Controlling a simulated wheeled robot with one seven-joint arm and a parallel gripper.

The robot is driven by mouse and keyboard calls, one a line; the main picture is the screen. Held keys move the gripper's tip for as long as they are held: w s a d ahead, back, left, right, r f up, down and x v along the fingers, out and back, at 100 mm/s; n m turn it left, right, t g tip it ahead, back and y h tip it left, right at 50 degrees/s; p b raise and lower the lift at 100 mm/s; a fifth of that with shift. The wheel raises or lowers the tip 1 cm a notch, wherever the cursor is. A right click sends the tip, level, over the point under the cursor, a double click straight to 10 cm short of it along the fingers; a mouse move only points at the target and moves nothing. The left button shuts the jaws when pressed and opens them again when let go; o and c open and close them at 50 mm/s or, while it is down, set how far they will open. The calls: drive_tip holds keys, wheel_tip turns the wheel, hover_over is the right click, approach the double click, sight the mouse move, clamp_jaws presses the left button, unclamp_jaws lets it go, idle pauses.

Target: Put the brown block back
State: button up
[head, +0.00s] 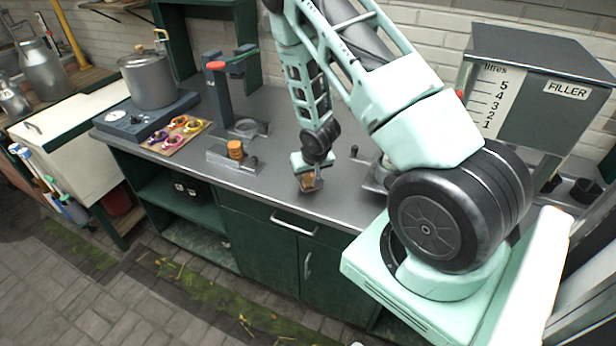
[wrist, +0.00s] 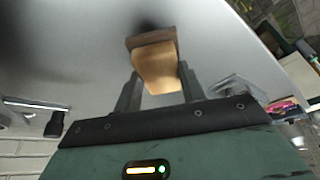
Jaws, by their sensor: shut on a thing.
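The brown block (wrist: 153,62) shows in the wrist view between the two fingers of my gripper (wrist: 160,88). It has a dark brown end and a lighter tan face. In the head view my gripper (head: 311,182) points down over the grey worktop, right of the middle, and is shut on the brown block (head: 308,184). Whether the block touches the worktop is hard to tell.
On the worktop (head: 285,200) stand a metal fixture with an orange stack (head: 235,149), a board of coloured rings (head: 177,132), a dark press-like stand (head: 217,95) and a pot (head: 148,78). The filler box (head: 540,95) is at right. The front middle of the worktop is clear.

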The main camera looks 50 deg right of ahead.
drive_tip(key=shift+f, duration=0.95)
drive_tip(key=shift+f, duration=0.2)
drive_tip(key=o, duration=0.9)
drive_tip(key=shift+o, duration=0.2)
drive_tip(key=shift+r, duration=0.2)
